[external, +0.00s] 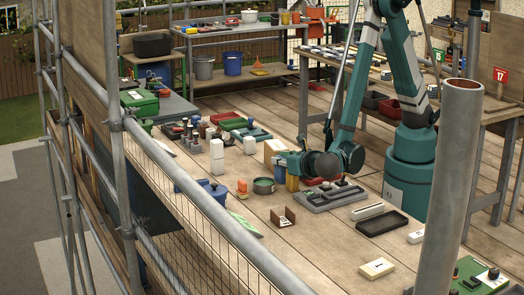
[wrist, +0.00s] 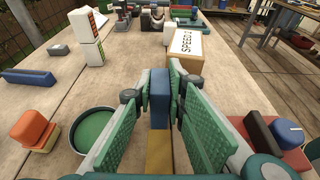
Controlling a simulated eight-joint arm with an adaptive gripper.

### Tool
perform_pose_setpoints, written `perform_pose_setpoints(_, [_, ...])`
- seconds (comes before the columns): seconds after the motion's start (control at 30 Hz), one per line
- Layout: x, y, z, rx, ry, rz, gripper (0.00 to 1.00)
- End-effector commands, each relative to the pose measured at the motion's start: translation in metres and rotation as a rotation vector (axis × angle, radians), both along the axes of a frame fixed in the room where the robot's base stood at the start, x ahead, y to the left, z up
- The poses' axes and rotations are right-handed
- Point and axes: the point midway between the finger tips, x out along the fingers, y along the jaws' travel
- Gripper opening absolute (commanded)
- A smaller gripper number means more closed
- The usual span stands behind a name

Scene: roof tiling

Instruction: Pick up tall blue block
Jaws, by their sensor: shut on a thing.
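The tall blue block (wrist: 159,98) stands upright between the tips of my gripper (wrist: 158,92) in the wrist view. The green-padded fingers are shut on its sides. In the external view my gripper (external: 284,163) points left, low over the deck, and part of the blue block (external: 280,174) shows below the fingers. A yellow block (wrist: 158,155) sits between the finger pads, nearer the palm. I cannot tell whether the blue block still rests on the boards.
A round green tin (wrist: 92,130) and an orange block (wrist: 38,125) lie left of the gripper. A box marked SPEED 2 (wrist: 186,46) and a stacked white tower (wrist: 88,35) stand beyond. A grey tray of parts (external: 330,196) lies right of the gripper.

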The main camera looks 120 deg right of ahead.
Motion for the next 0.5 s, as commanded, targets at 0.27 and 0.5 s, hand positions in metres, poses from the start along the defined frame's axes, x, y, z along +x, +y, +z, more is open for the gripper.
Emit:
perform_pose_setpoints(0.27, [0.000,0.000,0.016,0.000,0.000,0.000,0.03])
perform_pose_setpoints(0.5, [0.000,0.000,0.045,0.000,0.000,0.000,0.03])
